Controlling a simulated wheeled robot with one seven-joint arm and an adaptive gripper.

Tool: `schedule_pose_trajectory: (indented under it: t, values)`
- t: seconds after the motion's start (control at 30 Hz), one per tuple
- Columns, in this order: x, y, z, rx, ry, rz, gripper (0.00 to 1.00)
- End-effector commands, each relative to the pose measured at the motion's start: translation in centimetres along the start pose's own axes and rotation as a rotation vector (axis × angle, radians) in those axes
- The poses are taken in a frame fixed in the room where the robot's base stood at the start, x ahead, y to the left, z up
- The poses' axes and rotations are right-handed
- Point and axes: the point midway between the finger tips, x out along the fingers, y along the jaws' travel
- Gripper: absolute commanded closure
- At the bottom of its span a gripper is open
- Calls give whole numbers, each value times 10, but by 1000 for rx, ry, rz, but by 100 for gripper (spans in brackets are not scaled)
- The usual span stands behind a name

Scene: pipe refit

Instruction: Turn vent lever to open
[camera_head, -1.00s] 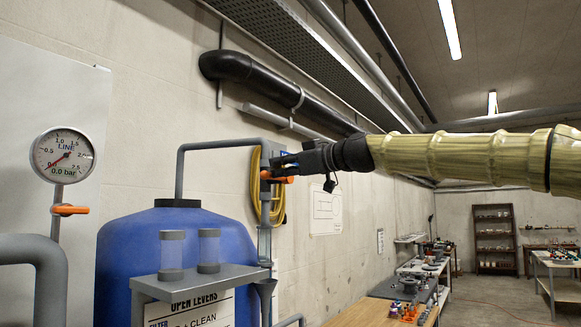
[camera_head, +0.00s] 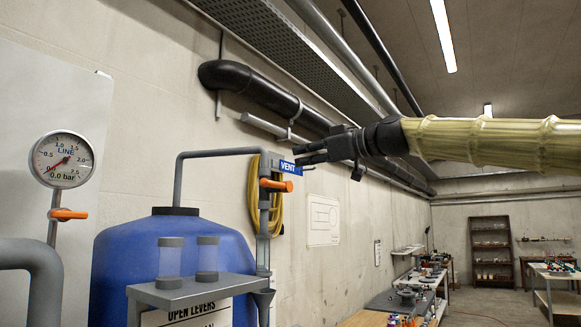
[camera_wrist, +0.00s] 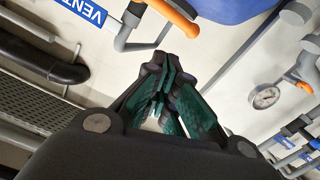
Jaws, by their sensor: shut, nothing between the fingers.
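The orange vent lever (camera_head: 276,185) sits on the grey vent pipe (camera_head: 263,215), just below the blue VENT sign (camera_head: 290,168). It lies about level, its tip pointing right. My gripper (camera_head: 300,155) is shut and empty, up and to the right of the lever, apart from it in the picture. In the wrist view the closed fingers (camera_wrist: 158,75) point up the picture, with the orange lever (camera_wrist: 176,18) beyond their tips and the VENT sign (camera_wrist: 85,12) to the left. I cannot tell the exact gap between fingertips and lever.
A blue tank (camera_head: 165,250) stands below the pipe, with a grey shelf (camera_head: 205,287) holding two clear cylinders in front. A line gauge (camera_head: 63,159) and another orange lever (camera_head: 68,214) are at left. A yellow hose (camera_head: 253,200) hangs behind the vent pipe.

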Motion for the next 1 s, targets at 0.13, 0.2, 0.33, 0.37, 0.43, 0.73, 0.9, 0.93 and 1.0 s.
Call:
schedule_pose_trajectory:
  t: [0.13,0.2,0.33,0.37,0.43,0.73,0.9,0.93,1.0]
  values:
    - [-20,0,1,-1,1,1,100]
    - [-26,0,1,0,1,0,100]
    - [-33,1,1,1,1,0,100]
    - [-33,1,0,1,1,0,100]
    - [-34,1,0,1,0,0,100]
    - [-34,1,-1,6,0,0,100]
    - [-32,7,-11,93,-3,-5,100]
    - [-31,8,-13,116,-3,-7,100]
    - [-30,10,-16,171,-4,-10,100]
